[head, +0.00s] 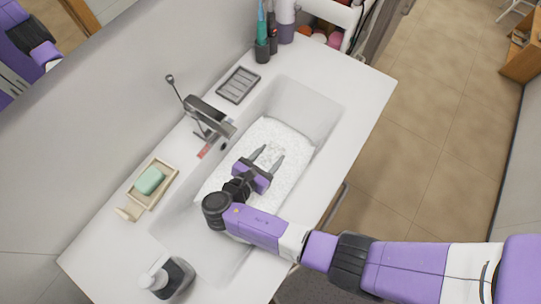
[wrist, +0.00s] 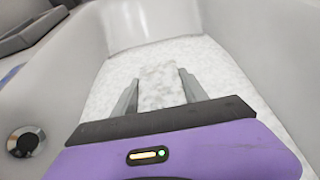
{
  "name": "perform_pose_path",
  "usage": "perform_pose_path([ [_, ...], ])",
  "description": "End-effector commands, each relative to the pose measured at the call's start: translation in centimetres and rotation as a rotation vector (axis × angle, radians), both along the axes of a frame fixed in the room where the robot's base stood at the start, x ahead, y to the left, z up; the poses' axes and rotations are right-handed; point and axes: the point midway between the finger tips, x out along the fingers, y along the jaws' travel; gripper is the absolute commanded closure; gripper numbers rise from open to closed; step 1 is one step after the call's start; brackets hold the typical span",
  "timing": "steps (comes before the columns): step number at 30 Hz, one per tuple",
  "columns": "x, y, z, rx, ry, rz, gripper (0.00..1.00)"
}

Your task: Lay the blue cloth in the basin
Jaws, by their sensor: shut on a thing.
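No plainly blue cloth shows in either view. A white, grey-speckled sheet, perhaps the cloth, covers much of the floor of the white basin (head: 312,97); the sheet (head: 290,178) looks flat there. My gripper (head: 268,160) is down inside the basin, over this sheet. In the wrist view, a pale speckled piece (wrist: 160,86) stands between the two grey fingers, and my gripper (wrist: 160,92) is shut on it. Its pattern matches the surface below, so I cannot tell where the held piece ends. The purple gripper body hides the near part.
A grey faucet (head: 209,116) stands at the basin's back edge. A green soap on a dish (head: 150,180), a dark soap tray (head: 239,85), a pump bottle (head: 168,279) and a cup of brushes (head: 263,47) stand around the basin. The counter's right strip (head: 352,115) is clear.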

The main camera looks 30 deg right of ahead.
Motion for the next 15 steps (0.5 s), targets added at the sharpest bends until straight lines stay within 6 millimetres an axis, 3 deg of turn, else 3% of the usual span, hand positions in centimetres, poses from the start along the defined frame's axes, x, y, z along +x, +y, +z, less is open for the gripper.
perform_pose_path([
  [13,0.05,0.01,-0.59,0.001,-0.001,0.001,0.88],
  [14,0.04,0.02,-0.63,0.001,-0.001,0.001,0.47],
  [15,0.04,0.02,-0.56,0.001,-0.001,0.001,0.40],
])
